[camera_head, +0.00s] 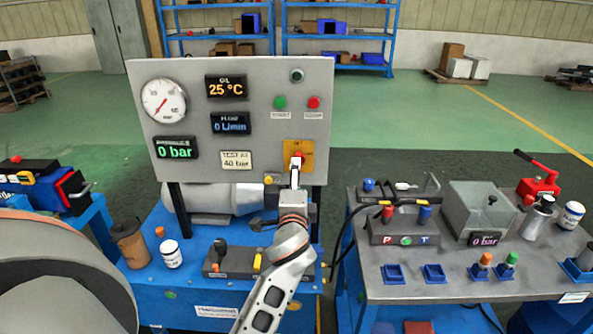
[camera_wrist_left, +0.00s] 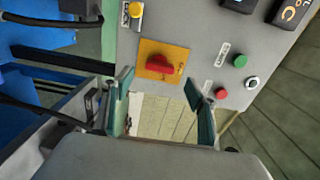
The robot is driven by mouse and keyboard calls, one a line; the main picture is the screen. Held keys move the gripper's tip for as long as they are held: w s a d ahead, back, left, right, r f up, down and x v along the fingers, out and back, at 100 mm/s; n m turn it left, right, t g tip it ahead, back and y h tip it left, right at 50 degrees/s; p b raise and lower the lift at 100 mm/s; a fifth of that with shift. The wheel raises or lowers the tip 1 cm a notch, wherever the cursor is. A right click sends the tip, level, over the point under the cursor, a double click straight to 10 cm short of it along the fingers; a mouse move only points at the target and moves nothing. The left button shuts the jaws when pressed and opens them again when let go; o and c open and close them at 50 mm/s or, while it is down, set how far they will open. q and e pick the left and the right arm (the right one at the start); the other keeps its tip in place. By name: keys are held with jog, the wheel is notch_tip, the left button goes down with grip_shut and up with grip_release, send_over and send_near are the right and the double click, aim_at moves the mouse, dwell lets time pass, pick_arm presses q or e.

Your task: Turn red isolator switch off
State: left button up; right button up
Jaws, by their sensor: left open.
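The red isolator switch (camera_head: 298,158) is a red knob on a yellow plate (camera_head: 306,149) at the lower right of the grey panel. In the left wrist view, the red knob (camera_wrist_left: 158,65) lies across its yellow plate (camera_wrist_left: 175,52). Its handle looks roughly lengthwise in that picture; the small markings are unreadable. My left gripper (camera_head: 296,176) is just in front of and slightly below the knob. In the left wrist view, its two fingers (camera_wrist_left: 159,88) are open with nothing between them. Whether they touch the knob cannot be told. My right gripper is not in view.
The grey panel (camera_head: 262,140) also carries a green button (camera_head: 280,102), a red button (camera_head: 314,102), a gauge (camera_head: 163,101) and displays. A small yellow knob (camera_wrist_left: 136,10) is near the switch. A blue bench (camera_head: 190,265) stands below, and a second bench (camera_head: 455,275) is at right.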

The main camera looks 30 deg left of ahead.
pick_arm(q)
jog(key=v, duration=0.5)
jog(key=shift+a, duration=0.1)
dwell(0.3)
jog(key=s+d+f+h, duration=0.2)
jog(key=d+f+h, duration=0.25)
jog(key=f, duration=0.65)
jog(key=s+d+f+n+g+h, duration=0.2)
jog(key=s+d+f, duration=0.3)
jog(key=s+f, duration=0.5)
jog(key=s+d+f+n+g+h, duration=0.2)
jog(key=s+d+f+n+h, duration=0.3)
jog(key=s+f, duration=0.5)
notch_tip(320, 180, down, 4)
jog(key=shift+s+d+f, duration=0.15)
jog(key=shift+s+d, duration=0.25)
jog(key=shift+d, duration=0.15)
